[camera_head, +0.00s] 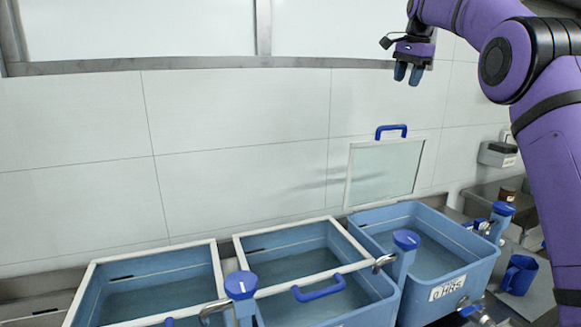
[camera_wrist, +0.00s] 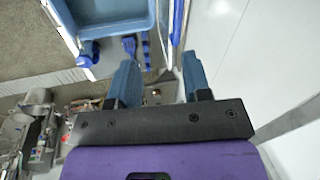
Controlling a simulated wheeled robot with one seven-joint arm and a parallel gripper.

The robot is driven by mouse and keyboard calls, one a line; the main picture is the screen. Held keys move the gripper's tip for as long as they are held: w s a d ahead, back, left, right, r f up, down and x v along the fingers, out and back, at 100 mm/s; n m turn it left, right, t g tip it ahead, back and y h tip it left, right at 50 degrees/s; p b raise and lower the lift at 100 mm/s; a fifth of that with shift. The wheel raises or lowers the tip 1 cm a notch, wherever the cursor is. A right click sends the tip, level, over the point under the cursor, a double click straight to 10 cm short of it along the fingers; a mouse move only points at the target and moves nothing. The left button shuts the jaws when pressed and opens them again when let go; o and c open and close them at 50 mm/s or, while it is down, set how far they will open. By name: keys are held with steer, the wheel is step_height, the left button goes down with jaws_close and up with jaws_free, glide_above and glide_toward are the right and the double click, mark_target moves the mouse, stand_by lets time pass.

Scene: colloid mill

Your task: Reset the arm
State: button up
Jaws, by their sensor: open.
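My gripper (camera_head: 407,73) hangs at the end of my purple arm in the upper right of the head view, in front of the tiled wall and high above the blue tubs. Its two blue fingers point down. In the wrist view my gripper (camera_wrist: 158,82) shows its fingers apart with nothing between them, so it is open and empty. It touches nothing that I can see.
Blue tubs stand in a row below: one at right (camera_head: 480,262) with its glass lid (camera_head: 385,173) raised against the wall, two others with white-framed lids lying on top. A blue mug (camera_head: 518,274) stands at right. The air around my gripper is clear.

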steer(key=s+a+r+n+t, duration=0.2)
steer(key=s+n, duration=0.4)
steer(key=s, duration=2.1)
steer(key=s+f+n, duration=0.3)
steer(key=s+f, duration=0.6)
steer(key=s, duration=0.3)
steer(key=s+a+f+n, duration=0.1)
steer(key=s+f+n, duration=0.2)
steer(key=s+f, duration=0.6)
steer(key=s, duration=0.4)
steer(key=shift+s+a+f+t+h, duration=0.15)
steer(key=shift+f+t+h, duration=0.15)
steer(key=shift+t+h, duration=0.1)
